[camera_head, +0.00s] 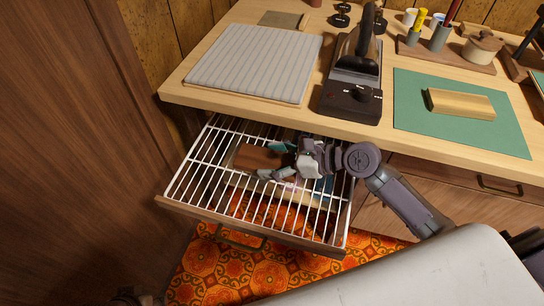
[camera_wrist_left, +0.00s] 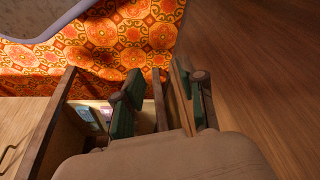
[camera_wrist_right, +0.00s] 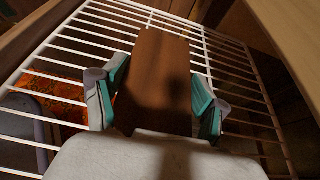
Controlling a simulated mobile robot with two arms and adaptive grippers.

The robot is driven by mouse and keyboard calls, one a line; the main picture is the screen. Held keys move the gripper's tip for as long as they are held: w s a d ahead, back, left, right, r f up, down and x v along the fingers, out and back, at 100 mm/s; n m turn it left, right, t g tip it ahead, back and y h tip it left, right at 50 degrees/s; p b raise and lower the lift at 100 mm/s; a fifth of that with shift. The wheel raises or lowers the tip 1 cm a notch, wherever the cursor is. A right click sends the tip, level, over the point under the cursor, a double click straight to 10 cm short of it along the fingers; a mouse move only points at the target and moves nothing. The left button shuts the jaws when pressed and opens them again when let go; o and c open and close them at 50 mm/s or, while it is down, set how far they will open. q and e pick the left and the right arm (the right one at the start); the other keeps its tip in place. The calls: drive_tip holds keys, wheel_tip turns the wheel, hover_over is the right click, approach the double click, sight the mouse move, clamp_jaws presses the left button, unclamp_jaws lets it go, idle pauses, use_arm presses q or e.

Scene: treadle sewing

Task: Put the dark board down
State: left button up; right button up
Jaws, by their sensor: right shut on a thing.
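The dark brown board (camera_head: 258,158) is between the fingers of my right gripper (camera_head: 283,163), over the white wire rack (camera_head: 201,170) on the pulled-out drawer. In the right wrist view the board (camera_wrist_right: 160,75) reaches forward from between the green-padded fingers of my right gripper (camera_wrist_right: 157,105), with the rack's bars (camera_wrist_right: 75,48) around it. I cannot tell whether the board touches the bars. My left gripper (camera_wrist_left: 160,100) has its fingers apart in the left wrist view, with no held object clear between them. Only a dark bit of it shows at the head view's lower left.
The drawer front (camera_head: 230,228) stands out over the orange patterned floor (camera_head: 205,268). On the bench are a grey ribbed pad (camera_head: 255,62), a black iron on its stand (camera_head: 352,98), and a green mat (camera_head: 420,118) with a wooden block (camera_head: 460,104). A brown cabinet (camera_head: 75,130) stands at left.

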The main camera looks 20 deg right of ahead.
use_arm(q)
drive_tip(key=shift+f, duration=0.15)
use_arm(e)
drive_tip(key=shift+f, duration=0.15)
drive_tip(key=shift+f, duration=0.15)
drive_tip(key=o, duration=1.2)
use_arm(q)
drive_tip(key=shift+w+d+f, duration=0.1)
drive_tip(key=shift+w+f, duration=0.15)
drive_tip(key=shift+f, duration=0.05)
